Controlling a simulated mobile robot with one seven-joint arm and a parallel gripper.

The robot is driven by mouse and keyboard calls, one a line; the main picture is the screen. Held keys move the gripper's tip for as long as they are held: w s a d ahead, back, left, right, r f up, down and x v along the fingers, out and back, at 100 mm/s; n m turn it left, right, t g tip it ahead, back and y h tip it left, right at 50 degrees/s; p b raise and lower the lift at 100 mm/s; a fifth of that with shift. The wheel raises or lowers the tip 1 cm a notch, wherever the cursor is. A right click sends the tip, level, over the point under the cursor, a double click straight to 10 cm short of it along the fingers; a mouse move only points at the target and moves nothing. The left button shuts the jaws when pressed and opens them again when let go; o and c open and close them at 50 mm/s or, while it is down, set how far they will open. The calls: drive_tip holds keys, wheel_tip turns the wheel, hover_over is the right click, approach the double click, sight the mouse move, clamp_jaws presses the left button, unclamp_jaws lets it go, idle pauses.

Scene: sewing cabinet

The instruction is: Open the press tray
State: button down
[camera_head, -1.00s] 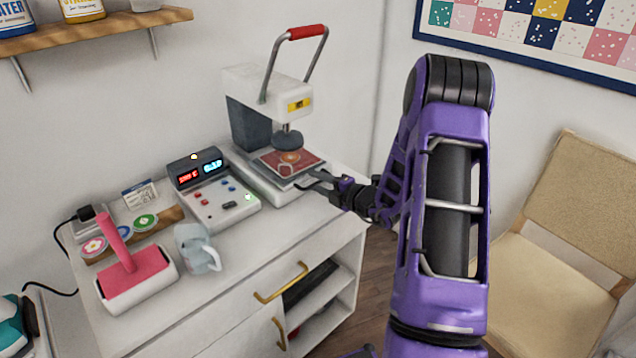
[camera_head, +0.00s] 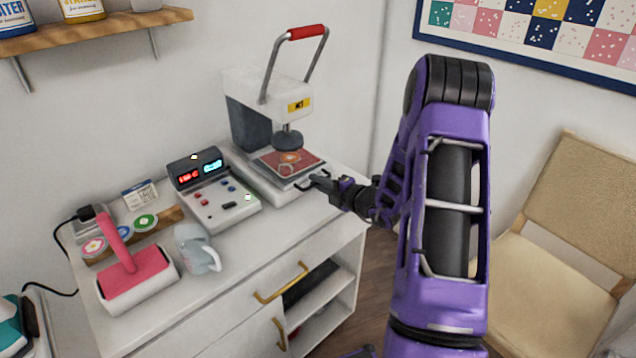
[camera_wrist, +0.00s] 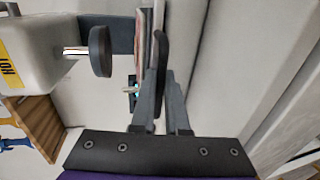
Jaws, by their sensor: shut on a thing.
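The white heat press (camera_head: 262,92) stands at the back right of the cabinet, with its red-gripped lever raised. Its press tray (camera_head: 313,163) lies below the round pad (camera_head: 288,139) and bears a red patch (camera_head: 283,164) with a pale design. My gripper (camera_head: 317,182) is at the tray's front edge, shut on the tray's handle, which the fingers largely hide. In the wrist view the fingers (camera_wrist: 160,92) are close together around the dark handle (camera_wrist: 162,50). The tray is seen nearly edge-on there, with the press pad (camera_wrist: 101,51) to its left.
A control box (camera_head: 215,195) with lit displays stands left of the press.

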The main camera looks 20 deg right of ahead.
idle(0.7)
drive_tip(key=f+p+v, duration=0.3)
drive_tip(key=v, duration=1)
drive_tip(key=shift+s+d+p, duration=0.3)
drive_tip(key=shift+s, duration=0.1)
drive_tip(key=shift+r, duration=0.1)
drive_tip(key=c, duration=0.9)
unclamp_jaws()
drive_tip(key=shift+c, duration=0.2)
drive_tip(key=p+v, duration=0.1)
drive_tip(key=v, duration=1.6)
drive_tip(key=shift+s, duration=0.2)
drive_tip(key=shift+d, duration=0.1)
